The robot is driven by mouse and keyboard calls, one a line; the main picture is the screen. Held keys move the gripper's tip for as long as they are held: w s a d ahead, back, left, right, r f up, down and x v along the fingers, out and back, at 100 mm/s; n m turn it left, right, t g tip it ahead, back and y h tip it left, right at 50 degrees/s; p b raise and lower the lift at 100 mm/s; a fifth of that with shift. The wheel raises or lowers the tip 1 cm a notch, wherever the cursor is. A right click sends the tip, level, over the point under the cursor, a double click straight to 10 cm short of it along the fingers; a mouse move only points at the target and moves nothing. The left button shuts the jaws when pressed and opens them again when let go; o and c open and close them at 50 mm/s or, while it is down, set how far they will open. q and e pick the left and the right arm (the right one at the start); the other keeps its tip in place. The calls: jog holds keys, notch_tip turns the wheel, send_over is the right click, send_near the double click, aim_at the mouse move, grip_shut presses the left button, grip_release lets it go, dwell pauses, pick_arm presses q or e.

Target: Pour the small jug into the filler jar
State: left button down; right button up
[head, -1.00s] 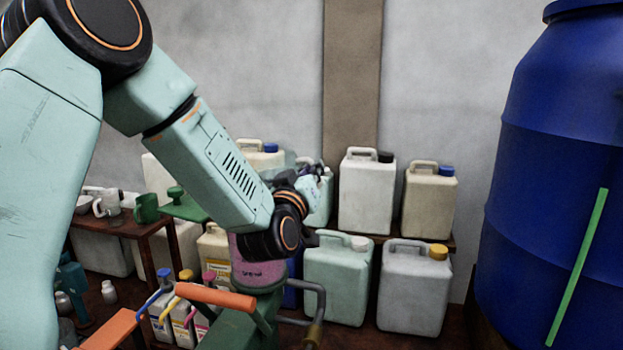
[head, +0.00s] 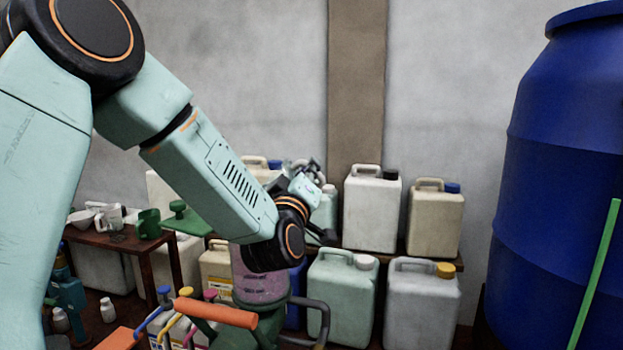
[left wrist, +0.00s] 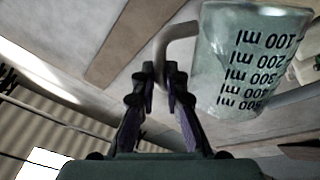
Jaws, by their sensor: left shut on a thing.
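The small jug (left wrist: 250,60) is a clear, pale vessel with black ml marks in the left wrist view. The marks read upside down there, and the ceiling shows low in that picture. My left gripper (left wrist: 162,76) is shut on the jug's handle (left wrist: 166,48). In the head view my left gripper (head: 306,168) is small, beyond my wrist, and I cannot make out the jug clearly. A pink-tinted vessel with dark lettering (head: 250,286), seemingly the filler jar, stands on a green stand below my wrist, which hides its top. My right gripper is out of view.
An orange-gripped handle (head: 215,312) sticks out in front of the stand. Several jerrycans (head: 372,212) stand on and below a shelf behind. A brown side table (head: 130,240) holds mugs at left. A big blue vat (head: 560,190) fills the right.

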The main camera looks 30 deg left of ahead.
aim_at(286, 169)
pick_arm(q)
jog(key=shift+s+a+r+n+y+b, duration=0.25)
jog(key=shift+s+n+y+b, duration=0.1)
jog(key=shift+n, duration=0.45)
jog(key=shift+s+a+r+n+y+b, duration=0.25)
jog(key=shift+n+b, duration=0.1)
jog(key=shift+n, duration=0.45)
jog(key=shift+a+f+n+b, duration=0.15)
jog(key=shift+a+n+b, duration=0.2)
jog(key=shift+n+b, duration=0.05)
jog(key=shift+s+a+n+y+b, duration=0.2)
jog(key=shift+s+n+y+b, duration=0.1)
jog(key=shift+n+y+b, duration=0.25)
jog(key=shift+s+a+n+y+b, duration=0.1)
jog(key=shift+a+n+y+b, duration=0.2)
jog(key=shift+n+b, duration=0.3)
jog(key=shift+s+a+f+n+y+b, duration=0.1)
jog(key=shift+s+a+n+y+b, duration=0.25)
jog(key=shift+n+b, duration=0.3)
jog(key=s+a+f+n+g+y+b, duration=0.1)
jog(key=s+a+n+g+y+b, duration=0.3)
jog(key=a+n, duration=0.3)
jog(key=shift+s+n+y+b, duration=0.45)
jog(key=shift+n+b, duration=0.25)
jog(key=shift+n, duration=1.7)
